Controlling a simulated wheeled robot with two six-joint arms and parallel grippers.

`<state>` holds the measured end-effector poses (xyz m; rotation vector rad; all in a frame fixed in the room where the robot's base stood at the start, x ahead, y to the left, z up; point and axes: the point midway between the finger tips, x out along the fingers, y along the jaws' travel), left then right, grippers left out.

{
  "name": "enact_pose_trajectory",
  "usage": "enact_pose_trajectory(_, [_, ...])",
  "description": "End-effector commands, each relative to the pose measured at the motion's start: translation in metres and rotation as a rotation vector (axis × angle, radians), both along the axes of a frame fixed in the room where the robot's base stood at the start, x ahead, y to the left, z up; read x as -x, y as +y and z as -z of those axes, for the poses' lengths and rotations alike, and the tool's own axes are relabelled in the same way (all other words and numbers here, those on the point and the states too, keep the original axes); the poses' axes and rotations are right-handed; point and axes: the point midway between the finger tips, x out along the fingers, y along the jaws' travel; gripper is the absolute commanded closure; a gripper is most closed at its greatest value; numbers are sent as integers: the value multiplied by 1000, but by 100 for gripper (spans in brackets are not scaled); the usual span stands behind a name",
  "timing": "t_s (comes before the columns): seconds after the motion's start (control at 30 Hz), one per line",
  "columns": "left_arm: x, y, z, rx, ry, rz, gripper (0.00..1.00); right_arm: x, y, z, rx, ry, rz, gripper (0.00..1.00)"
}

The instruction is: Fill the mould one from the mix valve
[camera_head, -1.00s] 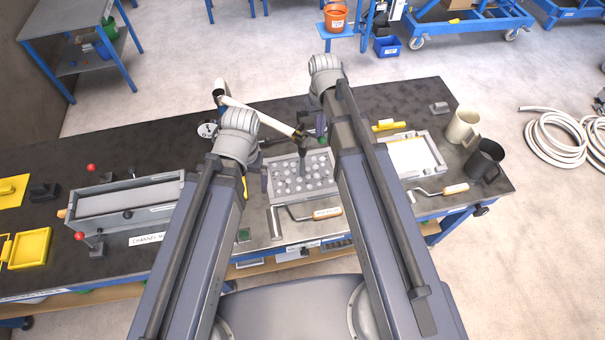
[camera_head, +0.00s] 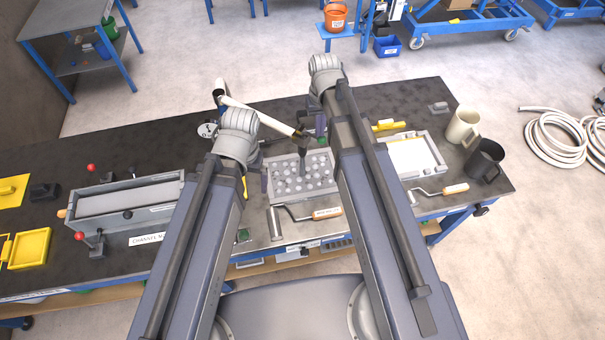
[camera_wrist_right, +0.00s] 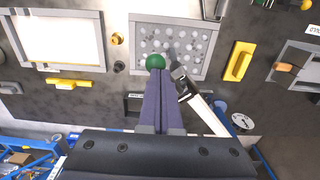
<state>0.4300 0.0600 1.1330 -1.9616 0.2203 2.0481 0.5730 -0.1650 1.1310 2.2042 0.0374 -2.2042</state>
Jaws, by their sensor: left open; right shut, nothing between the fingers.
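A grey rectangular mould (camera_head: 268,193) with many round pale spots inside lies on the dark bench; it also shows in the right wrist view (camera_wrist_right: 203,70). A white pipe (camera_head: 262,117) ends in a dark nozzle (camera_head: 303,150) over this mould. The pipe also shows in the right wrist view (camera_wrist_right: 207,117). My right gripper (camera_head: 320,124) is shut and empty, its purple fingers (camera_wrist_right: 157,80) pointing at a green knob (camera_wrist_right: 155,62); whether they touch it I cannot tell. My left gripper (camera_head: 264,180) is open at the mould's left side, mostly hidden by its arm.
A second tray (camera_head: 440,166) with a pale filling lies right of my right arm. A long grey channel mould (camera_head: 130,200) with red-knobbed levers stands left.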

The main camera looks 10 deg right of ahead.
Motion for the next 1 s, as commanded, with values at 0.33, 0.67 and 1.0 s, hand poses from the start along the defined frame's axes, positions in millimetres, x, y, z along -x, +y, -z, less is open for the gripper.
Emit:
enact_pose_trajectory(0.33, [0,0,-5,0,0,0,0,0,0,-5,0,0,0,100])
enact_pose_trajectory(0.67, [0,0,-15,0,0,0,0,0,0,-15,0,1,0,100])
enact_pose_trajectory(1.0, [0,0,-14,0,0,0,0,0,0,-14,0,0,0,100])
